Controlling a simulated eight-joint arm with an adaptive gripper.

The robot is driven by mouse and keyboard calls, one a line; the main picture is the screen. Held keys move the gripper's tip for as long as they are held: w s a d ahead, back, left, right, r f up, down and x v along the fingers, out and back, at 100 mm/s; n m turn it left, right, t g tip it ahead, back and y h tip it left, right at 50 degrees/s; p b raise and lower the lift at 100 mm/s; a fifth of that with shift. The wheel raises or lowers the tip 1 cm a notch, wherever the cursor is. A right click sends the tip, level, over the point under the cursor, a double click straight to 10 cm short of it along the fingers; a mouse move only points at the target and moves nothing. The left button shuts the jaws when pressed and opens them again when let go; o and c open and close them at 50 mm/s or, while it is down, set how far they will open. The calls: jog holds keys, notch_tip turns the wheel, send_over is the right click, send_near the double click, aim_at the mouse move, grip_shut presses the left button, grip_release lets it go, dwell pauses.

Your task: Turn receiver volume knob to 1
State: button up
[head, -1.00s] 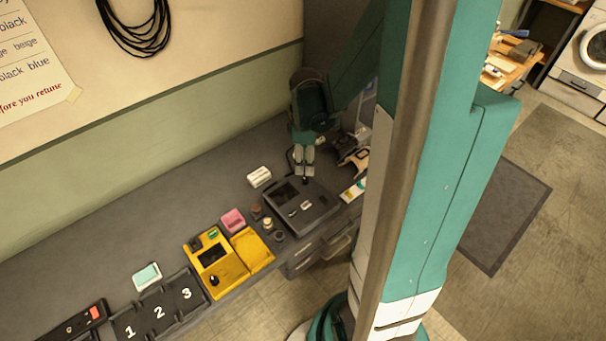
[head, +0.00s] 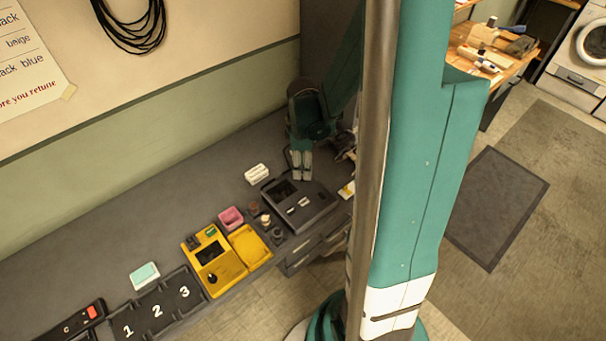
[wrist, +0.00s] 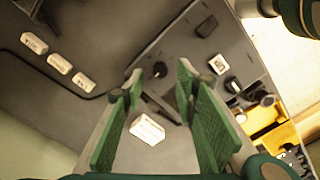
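The receiver (head: 318,208), a dark grey box with a darker panel, sits on the grey bench. It also shows in the wrist view (wrist: 190,52), past my fingertips. A round dark knob (wrist: 159,69) stands on its face, just beyond and between the fingers. A second dark knob (wrist: 207,26) and a white labelled part (wrist: 218,64) are farther right. I cannot read which knob is for volume. My gripper (head: 301,178) points down at the receiver's back edge; in the wrist view my gripper (wrist: 155,82) is open and empty, apart from the knob.
A white labelled block (head: 257,173) lies left of the receiver. A pink box (head: 231,218), a yellow device (head: 212,262) and a numbered dark tray (head: 157,311) stand farther left. Several white labelled blocks (wrist: 59,64) lie at left in the wrist view. Bench behind is clear.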

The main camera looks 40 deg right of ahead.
jog(key=shift+f, duration=1.85)
jog(key=shift+b, duration=0.3)
jog(key=c, duration=0.9)
